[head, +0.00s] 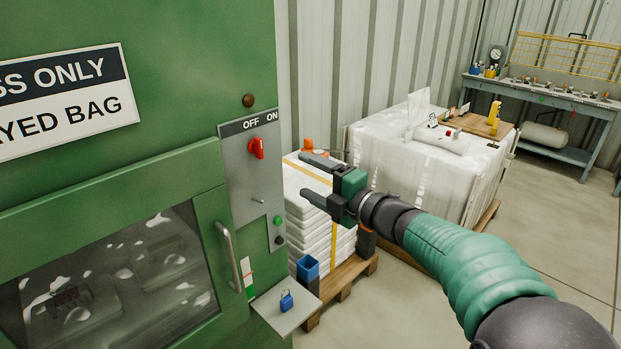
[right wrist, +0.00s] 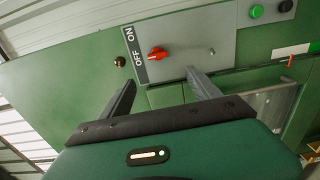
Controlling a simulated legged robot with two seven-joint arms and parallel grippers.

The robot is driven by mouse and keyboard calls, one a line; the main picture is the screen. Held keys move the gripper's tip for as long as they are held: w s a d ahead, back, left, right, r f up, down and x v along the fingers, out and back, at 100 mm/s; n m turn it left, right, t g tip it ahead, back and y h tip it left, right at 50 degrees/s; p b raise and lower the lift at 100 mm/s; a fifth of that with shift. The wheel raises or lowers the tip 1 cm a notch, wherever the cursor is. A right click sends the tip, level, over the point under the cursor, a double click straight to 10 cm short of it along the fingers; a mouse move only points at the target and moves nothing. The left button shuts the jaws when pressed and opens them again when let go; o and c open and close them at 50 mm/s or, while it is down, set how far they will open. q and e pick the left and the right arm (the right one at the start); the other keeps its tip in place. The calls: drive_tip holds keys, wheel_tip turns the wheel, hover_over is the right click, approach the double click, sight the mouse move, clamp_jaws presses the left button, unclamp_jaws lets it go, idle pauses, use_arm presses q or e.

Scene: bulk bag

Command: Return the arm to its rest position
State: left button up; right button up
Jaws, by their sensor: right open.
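My right gripper (head: 312,176) is open and empty in the head view, its two dark fingers pointing left toward the grey switch panel (head: 250,180). In the right wrist view the open fingers (right wrist: 160,92) frame the panel with nothing between them. A red rotary switch (head: 256,148) sits on the panel below the OFF and ON labels; it also shows in the right wrist view (right wrist: 158,53). The gripper is apart from the switch. My right arm (head: 470,262) reaches in from the lower right. My left gripper is not in view.
A green cabinet (head: 150,165) with a door handle (head: 229,257) fills the left. A small shelf (head: 287,312) holds a blue padlock (head: 287,301). Stacked white bags (head: 335,245) stand on a pallet (head: 345,277) below the gripper. A large white bulk bag (head: 400,160) stands behind. Floor at right is clear.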

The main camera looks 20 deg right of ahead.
wheel_tip(320, 180, down, 9)
drive_tip(key=s+m+g+h+p, duration=0.35)
drive_tip(key=m+h+p, duration=0.25)
drive_tip(key=m, duration=0.7)
drive_tip(key=s+a+f+m+g+p, duration=0.1)
drive_tip(key=s+a+f+m+g, duration=0.1)
drive_tip(key=s+f, duration=0.3)
drive_tip(key=s+a+f+m+g+p, duration=0.1)
drive_tip(key=s+a+f+m+g, duration=0.2)
drive_tip(key=s, duration=0.6)
drive_tip(key=s+a+f+m+g+p, duration=0.2)
drive_tip(key=s+f+m+g, duration=0.2)
drive_tip(key=s+f+g, duration=0.2)
drive_tip(key=shift+s+a+f, duration=0.35)
drive_tip(key=shift+s+f, duration=0.15)
drive_tip(key=shift+s, duration=0.5)
